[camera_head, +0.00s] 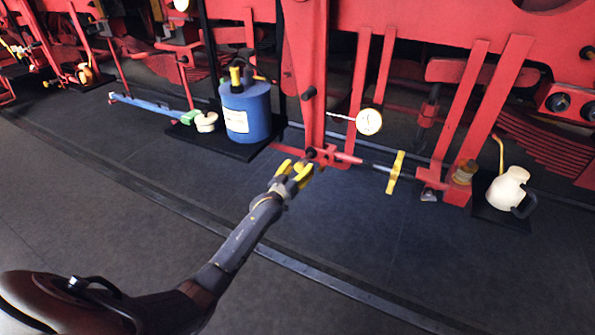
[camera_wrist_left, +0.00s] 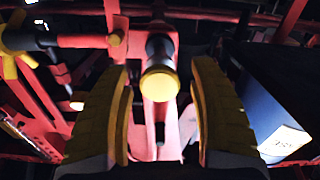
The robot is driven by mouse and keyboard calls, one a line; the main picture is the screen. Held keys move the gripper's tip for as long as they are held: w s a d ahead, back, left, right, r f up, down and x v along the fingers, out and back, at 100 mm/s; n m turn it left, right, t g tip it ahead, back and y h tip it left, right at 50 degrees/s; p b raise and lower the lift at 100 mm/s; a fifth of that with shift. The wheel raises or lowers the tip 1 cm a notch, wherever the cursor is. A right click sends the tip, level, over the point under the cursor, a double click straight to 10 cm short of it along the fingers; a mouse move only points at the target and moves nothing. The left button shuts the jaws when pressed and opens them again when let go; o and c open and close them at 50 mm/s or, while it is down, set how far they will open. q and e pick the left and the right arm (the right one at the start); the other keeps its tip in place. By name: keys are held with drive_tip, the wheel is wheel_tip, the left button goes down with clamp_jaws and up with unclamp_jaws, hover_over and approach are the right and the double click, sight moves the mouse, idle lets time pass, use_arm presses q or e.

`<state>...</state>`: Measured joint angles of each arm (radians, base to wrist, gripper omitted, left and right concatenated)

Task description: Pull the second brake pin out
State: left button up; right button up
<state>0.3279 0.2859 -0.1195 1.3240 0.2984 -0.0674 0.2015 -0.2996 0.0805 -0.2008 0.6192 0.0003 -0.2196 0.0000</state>
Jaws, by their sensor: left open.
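My left gripper (camera_head: 297,170) has yellow fingers and is open at the lower end of the upright red brake beam. In the left wrist view, a pin with a round yellow end (camera_wrist_left: 160,84) and a dark shaft sits in the red linkage, between the two open fingers. Gaps show on both sides of it, and the fingers do not appear to touch it. In the head view, the dark end of this pin (camera_head: 311,153) shows just past the fingers, partly hidden. Another dark pin (camera_head: 308,94) sticks out higher on the beam. My right gripper is not in view.
A red rod with a yellow cross handle (camera_head: 395,172) runs right from the beam. A blue canister (camera_head: 246,110) stands left on a black mat. A round white gauge (camera_head: 369,122) is above the rod. A white jug (camera_head: 507,188) is at right. The front floor is clear.

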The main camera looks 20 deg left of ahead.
use_arm(q)
drive_tip(key=s, duration=1.2)
drive_tip(key=shift+a, duration=0.25)
